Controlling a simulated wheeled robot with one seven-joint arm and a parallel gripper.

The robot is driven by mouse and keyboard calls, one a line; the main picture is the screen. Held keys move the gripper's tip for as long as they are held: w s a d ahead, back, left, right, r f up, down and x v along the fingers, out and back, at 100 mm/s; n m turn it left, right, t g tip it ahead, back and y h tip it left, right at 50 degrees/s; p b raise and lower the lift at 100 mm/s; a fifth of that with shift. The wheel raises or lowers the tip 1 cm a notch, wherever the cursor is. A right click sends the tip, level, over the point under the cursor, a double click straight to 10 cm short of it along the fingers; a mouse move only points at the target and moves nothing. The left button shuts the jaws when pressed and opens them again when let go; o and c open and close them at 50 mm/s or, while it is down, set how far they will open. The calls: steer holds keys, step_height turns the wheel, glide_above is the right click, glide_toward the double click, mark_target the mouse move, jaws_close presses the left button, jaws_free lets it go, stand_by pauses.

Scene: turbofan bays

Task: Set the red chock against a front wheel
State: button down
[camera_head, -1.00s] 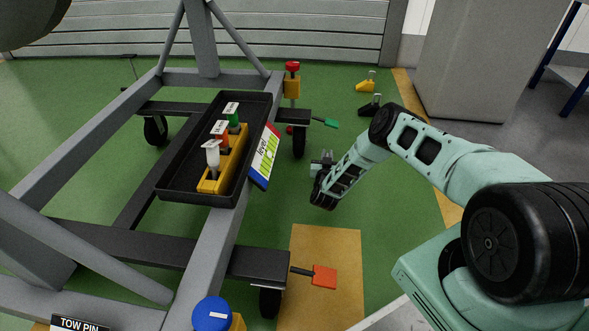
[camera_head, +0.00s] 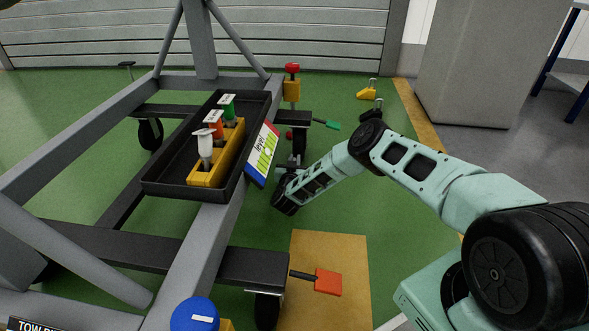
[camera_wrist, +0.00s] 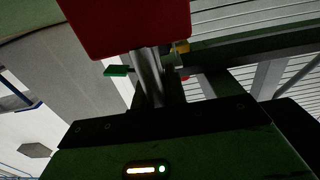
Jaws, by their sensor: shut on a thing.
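The red chock (camera_wrist: 125,22) fills the top of the wrist view, with its pale metal handle (camera_wrist: 148,75) running down to my gripper (camera_wrist: 158,103). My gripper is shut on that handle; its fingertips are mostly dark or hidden. In the head view my dark wrist (camera_head: 285,197) is beside the grey stand, right of the tilted "level" card, and the held chock cannot be made out. The stand's far right wheel (camera_head: 299,147) is partly hidden beyond my wrist, under a beam with a green paddle (camera_head: 331,124). The near right wheel (camera_head: 267,309) is under the beam with an orange-red paddle (camera_head: 327,281).
A yellow chock (camera_head: 367,94) and a black chock (camera_head: 371,114) stand on the green floor near a grey cabinet (camera_head: 468,60). A black tray (camera_head: 165,188) with several pegs sits on the stand. The green floor right of the stand is clear around a tan patch (camera_head: 328,247).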

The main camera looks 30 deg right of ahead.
steer(key=shift+f, duration=0.5)
steer(key=shift+r, duration=0.15)
steer(key=c, duration=1.4)
jaws_free()
steer(key=shift+c, duration=0.2)
steer(key=shift+s, duration=0.1)
steer(key=p+v, duration=0.8)
steer(key=v, duration=0.4)
